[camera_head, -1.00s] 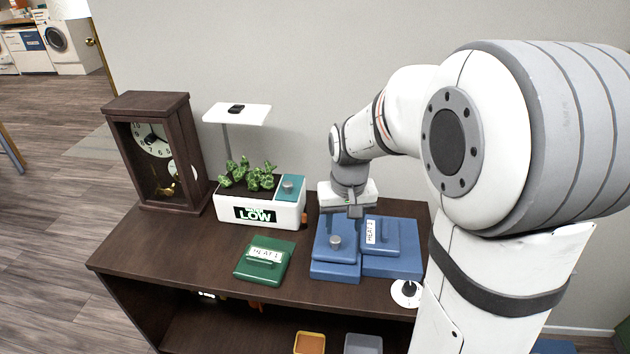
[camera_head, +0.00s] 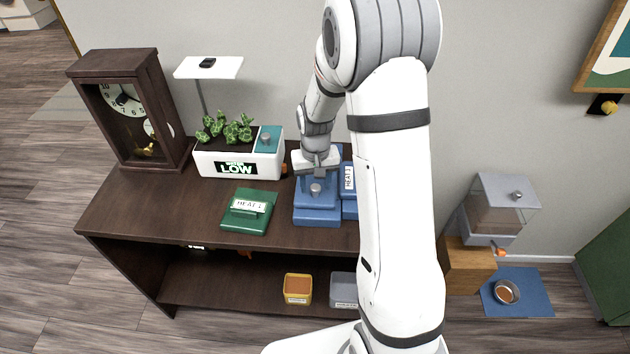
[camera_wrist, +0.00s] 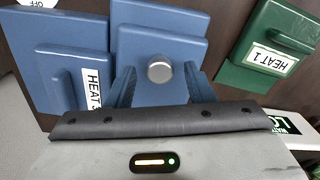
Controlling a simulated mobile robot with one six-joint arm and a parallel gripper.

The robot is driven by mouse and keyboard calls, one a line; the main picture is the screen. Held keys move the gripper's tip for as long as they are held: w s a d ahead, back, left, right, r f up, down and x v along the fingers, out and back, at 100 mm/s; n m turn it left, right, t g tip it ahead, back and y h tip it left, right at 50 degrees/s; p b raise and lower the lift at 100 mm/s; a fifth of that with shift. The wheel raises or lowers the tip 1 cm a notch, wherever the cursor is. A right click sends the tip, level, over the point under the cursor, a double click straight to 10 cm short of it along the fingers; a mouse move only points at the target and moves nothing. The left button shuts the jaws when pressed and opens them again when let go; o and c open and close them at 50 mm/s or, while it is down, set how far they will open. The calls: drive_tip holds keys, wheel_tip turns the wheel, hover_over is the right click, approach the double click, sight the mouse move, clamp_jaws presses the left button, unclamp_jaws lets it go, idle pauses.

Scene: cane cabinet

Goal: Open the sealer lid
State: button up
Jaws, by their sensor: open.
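A blue sealer-like unit (camera_head: 318,217) sits on the dark cabinet top, with a raised blue lid part and a round silver knob (camera_head: 316,188). The knob also shows in the wrist view (camera_wrist: 159,68). My gripper (camera_head: 318,172) is open at the back of this unit; in the wrist view its fingers (camera_wrist: 160,84) stand on either side of the knob, apart from it. A second blue part with a HEAT label (camera_head: 348,179) adjoins on the right, largely hidden by my arm. A green block labelled HEAT 1 (camera_head: 249,207) lies to the left. Whether the fingers touch the lid is unclear.
A white planter (camera_head: 213,165) with a lamp stands behind the green block, and a wooden clock (camera_head: 130,110) at the far left. The shelf below holds a yellow bin (camera_head: 298,289) and a grey one (camera_head: 343,290). A feeder (camera_head: 495,208) stands at right.

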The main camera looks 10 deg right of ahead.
drive_tip(key=shift+f, duration=0.15)
drive_tip(key=shift+c, duration=0.6)
clamp_jaws()
